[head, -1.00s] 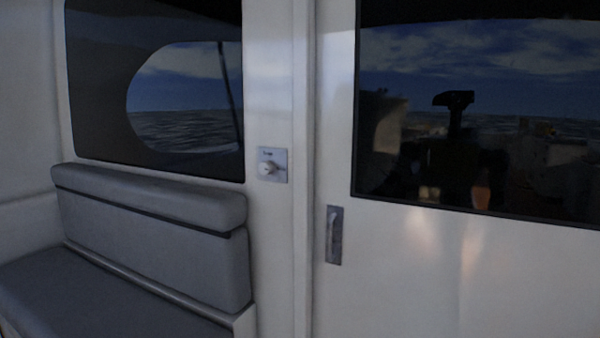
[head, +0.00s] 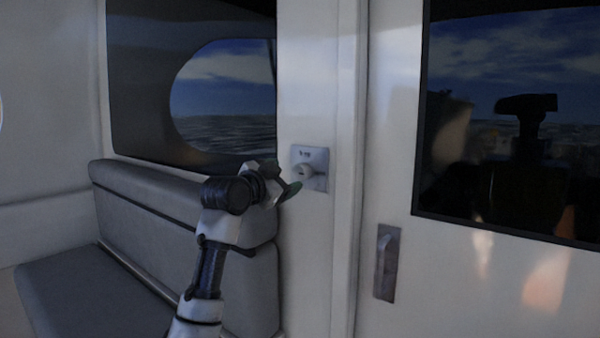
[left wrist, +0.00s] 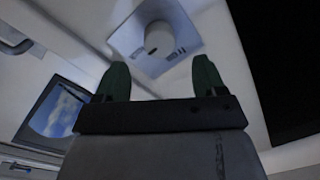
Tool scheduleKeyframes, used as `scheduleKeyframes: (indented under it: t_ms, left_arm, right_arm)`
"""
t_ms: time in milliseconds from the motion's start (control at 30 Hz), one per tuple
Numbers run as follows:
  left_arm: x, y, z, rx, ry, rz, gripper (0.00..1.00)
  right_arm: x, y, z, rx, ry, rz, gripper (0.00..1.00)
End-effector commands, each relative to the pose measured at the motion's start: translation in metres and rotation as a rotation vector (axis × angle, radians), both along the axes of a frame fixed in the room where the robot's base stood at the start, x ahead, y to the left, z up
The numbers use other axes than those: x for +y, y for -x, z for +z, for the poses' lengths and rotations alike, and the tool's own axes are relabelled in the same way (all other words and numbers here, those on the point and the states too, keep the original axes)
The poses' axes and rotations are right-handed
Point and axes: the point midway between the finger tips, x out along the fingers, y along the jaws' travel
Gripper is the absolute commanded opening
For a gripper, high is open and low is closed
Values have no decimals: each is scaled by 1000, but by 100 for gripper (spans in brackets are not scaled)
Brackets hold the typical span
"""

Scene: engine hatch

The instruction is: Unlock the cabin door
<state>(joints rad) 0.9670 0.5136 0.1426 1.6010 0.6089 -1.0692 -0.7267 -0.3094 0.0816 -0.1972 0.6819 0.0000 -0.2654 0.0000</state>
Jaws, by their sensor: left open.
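The cabin door (head: 480,270) is a white panel with a dark window, on the right in the head view. A grey recessed handle (head: 387,262) sits near its left edge. The lock, a square grey plate (head: 320,160) with a round pale knob (head: 304,172), is on the wall left of the door. My left gripper (head: 290,186) is just in front of the lock, slightly below and left of the knob. In the left wrist view its two dark fingers (left wrist: 160,82) are apart and empty, with the knob (left wrist: 158,38) beyond the gap between them. My right gripper is out of view.
A grey cushioned bench (head: 185,210) stands along the wall at the left, below a dark-framed window (head: 220,90). A vertical door frame (head: 350,180) stands between the lock and the door. The space before the door looks clear.

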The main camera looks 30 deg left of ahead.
Motion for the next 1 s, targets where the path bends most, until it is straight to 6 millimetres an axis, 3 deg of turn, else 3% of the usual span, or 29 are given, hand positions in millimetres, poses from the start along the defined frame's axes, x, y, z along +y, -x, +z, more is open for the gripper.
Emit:
scheduleKeyframes:
  t_ms: [100, 300, 733, 1000]
  left_arm:
    - [-1, -23, 1, 3, 4, -2, 70]
    - [-1, -48, 1, 1, 2, -1, 70]
    - [-2, -58, -1, 1, 0, 0, 70]
    - [-2, -58, -1, 1, 0, 0, 31]
  right_arm:
    - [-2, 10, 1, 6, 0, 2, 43]
    - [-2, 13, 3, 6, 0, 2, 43]
    - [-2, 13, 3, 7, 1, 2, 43]
    - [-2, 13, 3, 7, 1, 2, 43]
